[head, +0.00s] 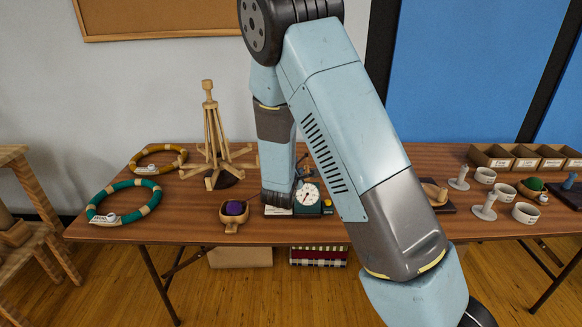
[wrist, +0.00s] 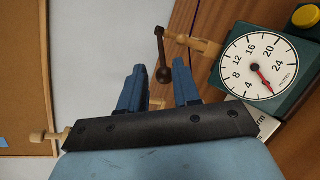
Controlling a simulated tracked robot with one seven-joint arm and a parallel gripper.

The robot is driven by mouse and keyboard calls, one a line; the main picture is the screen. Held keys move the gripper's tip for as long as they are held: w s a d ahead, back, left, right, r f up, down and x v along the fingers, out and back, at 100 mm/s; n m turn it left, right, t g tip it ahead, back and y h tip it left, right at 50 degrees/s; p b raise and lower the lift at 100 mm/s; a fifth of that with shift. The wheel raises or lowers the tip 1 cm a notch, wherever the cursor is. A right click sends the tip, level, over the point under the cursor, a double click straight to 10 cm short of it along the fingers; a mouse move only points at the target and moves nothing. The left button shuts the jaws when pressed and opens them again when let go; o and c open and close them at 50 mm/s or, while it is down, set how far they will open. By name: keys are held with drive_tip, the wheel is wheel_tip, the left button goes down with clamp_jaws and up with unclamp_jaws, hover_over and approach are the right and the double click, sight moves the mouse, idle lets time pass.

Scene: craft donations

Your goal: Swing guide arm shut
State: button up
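The guide arm (wrist: 160,42) is a dark rod with a ball end, by a wooden peg (wrist: 205,46). My gripper (wrist: 158,68) is open, its two blue fingers apart. The ball end appears in the gap between the fingertips, nearer the right finger; I cannot tell whether they touch. In the head view my arm hides the fingers and part of the meter; a dark piece shows above the dial.
A yellow button (wrist: 306,16) sits beside the dial. A purple yarn ball in a wooden bowl (head: 231,226) stands left of the meter. A wooden swift (head: 211,135) and ring hoops (head: 120,184) are further left. Cups (head: 525,213) and a divided box (head: 495,157) are right.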

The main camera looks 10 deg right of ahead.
drive_tip(key=r+m+h, duration=0.1)
drive_tip(key=m, duration=0.1)
drive_tip(key=d+r+m+g+h, duration=0.1)
drive_tip(key=m, duration=0.1)
drive_tip(key=w+r+m+g+h, duration=0.1)
drive_tip(key=shift+w+d+r+m, duration=0.1)
drive_tip(key=shift+d+r+m, duration=0.1)
drive_tip(key=shift+r+m, duration=0.2)
clamp_jaws()
drive_tip(key=s+a+r+m+g+y, duration=0.1)
drive_tip(key=a+r+m+g+y, duration=0.2)
drive_tip(key=a+m, duration=0.45)
drive_tip(key=a+r+m+g, duration=0.3)
drive_tip(key=a+m+g, duration=0.3)
drive_tip(key=m, duration=0.3)
drive_tip(key=w+d+f, duration=0.2)
drive_tip(key=d+f, duration=0.6)
drive_tip(key=f, duration=0.1)
drive_tip(key=shift+w+d, duration=0.3)
drive_tip(key=shift+w, duration=0.1)
